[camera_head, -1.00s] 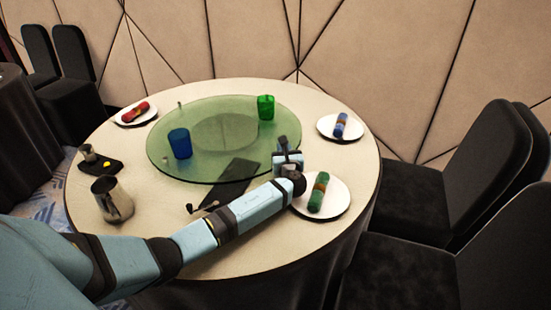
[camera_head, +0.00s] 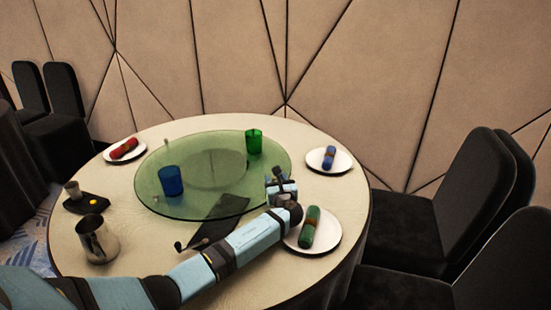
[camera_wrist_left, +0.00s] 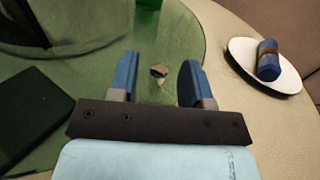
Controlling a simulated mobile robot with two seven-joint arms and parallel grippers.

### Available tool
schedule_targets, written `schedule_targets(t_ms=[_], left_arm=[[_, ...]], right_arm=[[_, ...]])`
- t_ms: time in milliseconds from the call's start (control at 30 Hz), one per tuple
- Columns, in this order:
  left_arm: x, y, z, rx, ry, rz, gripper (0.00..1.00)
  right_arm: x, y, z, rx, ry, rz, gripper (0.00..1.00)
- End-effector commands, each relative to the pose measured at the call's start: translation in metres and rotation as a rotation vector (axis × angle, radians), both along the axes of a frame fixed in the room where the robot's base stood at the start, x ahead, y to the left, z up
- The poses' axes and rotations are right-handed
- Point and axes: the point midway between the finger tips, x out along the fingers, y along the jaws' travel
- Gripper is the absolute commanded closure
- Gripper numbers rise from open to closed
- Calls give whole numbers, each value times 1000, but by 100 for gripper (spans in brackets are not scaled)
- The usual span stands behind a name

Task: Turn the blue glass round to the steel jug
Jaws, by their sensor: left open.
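The blue glass (camera_head: 171,181) stands upright on the left part of the round green glass turntable (camera_head: 215,205). The steel jug (camera_head: 98,240) stands on the tablecloth at the front left, off the turntable. My left gripper (camera_head: 279,174) is open over the turntable's right edge. In the left wrist view, its two blue fingers (camera_wrist_left: 158,75) stand apart, with a small knob (camera_wrist_left: 158,71) on the turntable showing between them; whether they touch it I cannot tell. The blue glass is outside the wrist view. My right gripper is not in view.
A green glass (camera_head: 254,141) stands at the turntable's far right. White plates with a blue roll (camera_head: 329,154), a green roll (camera_head: 310,228) and a red roll (camera_head: 124,149) sit around it. A black tray (camera_head: 78,206) lies left. Black chairs (camera_head: 450,220) stand right.

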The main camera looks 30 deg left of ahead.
Motion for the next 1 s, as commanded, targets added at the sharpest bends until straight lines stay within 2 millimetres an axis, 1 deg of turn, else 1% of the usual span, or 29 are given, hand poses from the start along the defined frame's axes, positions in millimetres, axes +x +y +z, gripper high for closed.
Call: schedule_targets(t_ms=[33, 167, 367, 600, 700, 800, 900, 1000], left_arm=[[0, 0, 10, -1, -3, 0, 55], [0, 0, 39, 0, -4, -1, 55], [0, 1, 89, -1, -5, 1, 55], [0, 0, 147, 0, -4, 0, 55], [0, 1, 165, 0, -3, 1, 55], [0, 1, 179, 1, -1, 1, 55], [0, 1, 187, 0, -1, 1, 55], [0, 1, 191, 0, 0, 1, 55]], right_arm=[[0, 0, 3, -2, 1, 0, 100], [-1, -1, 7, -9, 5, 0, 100], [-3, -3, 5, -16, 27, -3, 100], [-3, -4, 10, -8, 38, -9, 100], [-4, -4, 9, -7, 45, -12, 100], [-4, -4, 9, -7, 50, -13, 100], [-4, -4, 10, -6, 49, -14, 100], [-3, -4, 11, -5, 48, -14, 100]])
